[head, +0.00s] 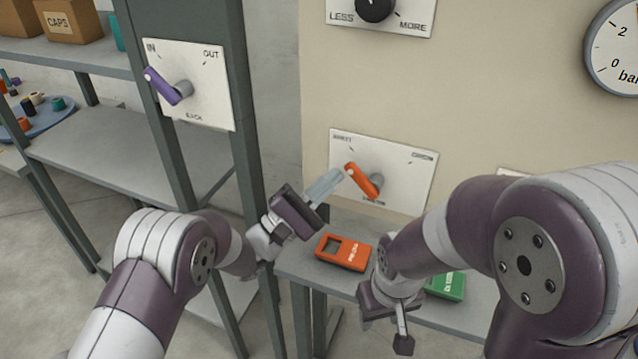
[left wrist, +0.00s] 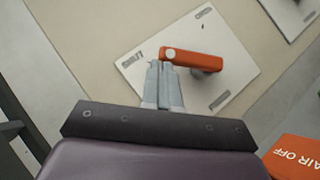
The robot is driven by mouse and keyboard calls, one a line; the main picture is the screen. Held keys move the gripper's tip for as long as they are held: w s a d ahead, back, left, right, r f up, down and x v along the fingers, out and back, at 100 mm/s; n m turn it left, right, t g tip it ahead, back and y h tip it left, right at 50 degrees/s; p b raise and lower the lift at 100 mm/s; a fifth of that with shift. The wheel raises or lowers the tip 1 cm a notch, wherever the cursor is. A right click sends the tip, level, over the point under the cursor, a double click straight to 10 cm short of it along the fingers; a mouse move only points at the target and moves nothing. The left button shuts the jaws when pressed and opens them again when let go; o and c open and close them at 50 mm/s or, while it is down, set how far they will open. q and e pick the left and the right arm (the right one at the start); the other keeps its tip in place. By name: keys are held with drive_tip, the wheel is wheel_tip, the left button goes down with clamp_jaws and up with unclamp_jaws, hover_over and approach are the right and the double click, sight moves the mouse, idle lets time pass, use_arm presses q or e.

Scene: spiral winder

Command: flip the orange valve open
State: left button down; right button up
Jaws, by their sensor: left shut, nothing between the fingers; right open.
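The orange valve handle (head: 362,180) sits on a white plate (head: 405,165) on the beige panel, pointing up and left toward the plate's upper-left label. The plate's upper-right label seems to read OPEN. My left gripper (head: 336,176) is shut and empty, its fingertips just left of the handle's free end. In the left wrist view, the handle (left wrist: 195,59) lies right of the closed fingertips (left wrist: 160,66), very near its free end; I cannot tell whether they touch. My right gripper (head: 402,335) is low in front of the shelf, open, with its fingers partly hidden.
An orange box (head: 343,252) and a green box (head: 446,286) lie on the grey shelf (head: 300,266) below the valve. A purple lever on a white plate (head: 205,95) is mounted on the rack at left. A gauge (head: 615,50) is at upper right.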

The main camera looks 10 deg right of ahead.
use_arm(q)
drive_tip(key=shift+r, duration=0.1)
idle(0.3)
drive_tip(key=shift+r+m+g+p, duration=0.15)
drive_tip(key=shift+m+g+p, duration=0.25)
drive_tip(key=shift+m+g, duration=0.1)
drive_tip(key=shift+d+r+m+p, duration=0.1)
drive_tip(key=shift+r+m+p, duration=0.2)
drive_tip(key=shift+m+p, duration=0.1)
drive_tip(key=s+d+r+m+g+y+p, duration=0.3)
drive_tip(key=d+m+y+p, duration=0.4)
drive_tip(key=p, duration=1.5)
drive_tip(key=shift+s+d+r+m+y, duration=0.4)
drive_tip(key=shift+s+r+m+y, duration=0.55)
drive_tip(key=shift+m+y, duration=1.1)
drive_tip(key=shift+s+f+m+h, duration=0.25)
drive_tip(key=shift+s+m+h, duration=0.05)
drive_tip(key=shift+m+h, duration=0.05)
